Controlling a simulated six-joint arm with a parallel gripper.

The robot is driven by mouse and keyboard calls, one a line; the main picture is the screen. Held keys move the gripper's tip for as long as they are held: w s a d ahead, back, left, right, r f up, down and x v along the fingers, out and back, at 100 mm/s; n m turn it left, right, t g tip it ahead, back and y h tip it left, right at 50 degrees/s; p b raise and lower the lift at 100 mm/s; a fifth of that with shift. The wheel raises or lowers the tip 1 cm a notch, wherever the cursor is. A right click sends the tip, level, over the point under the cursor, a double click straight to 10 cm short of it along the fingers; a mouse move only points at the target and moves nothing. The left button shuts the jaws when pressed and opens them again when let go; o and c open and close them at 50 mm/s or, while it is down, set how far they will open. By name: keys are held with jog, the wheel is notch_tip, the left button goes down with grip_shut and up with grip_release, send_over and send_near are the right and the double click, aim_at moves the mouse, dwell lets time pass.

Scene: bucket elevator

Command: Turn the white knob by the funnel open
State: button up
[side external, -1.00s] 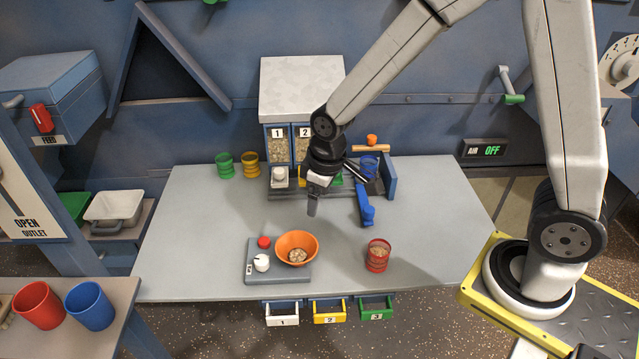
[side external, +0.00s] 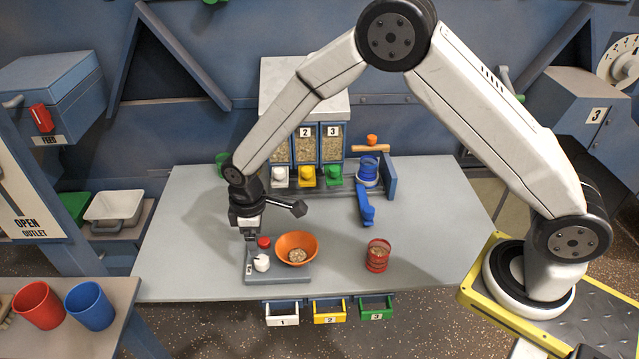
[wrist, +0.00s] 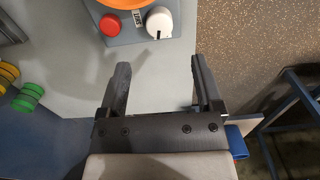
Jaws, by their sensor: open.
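The white knob (side external: 262,263) stands on a grey base plate (side external: 290,279) beside the orange funnel (side external: 297,241). In the wrist view the white knob (wrist: 159,22) has a dark pointer mark, and the red button (wrist: 110,24) lies to its left. The funnel holds some grains. My gripper (side external: 250,238) is just behind the knob and the red button in the side view, pointing down. In the wrist view my gripper (wrist: 160,75) is open and empty, its fingers apart from the knob.
A red cup with grains (side external: 377,256) stands to the right of the base plate. A blue lever (side external: 366,205) and numbered dispensers (side external: 308,150) are at the back. Small drawers (side external: 330,311) hang under the front edge. The left of the table is clear.

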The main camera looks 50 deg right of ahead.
aim_at(260, 260)
jog(key=shift+f, duration=0.15)
jog(key=shift+f, duration=3.75)
grip_shut()
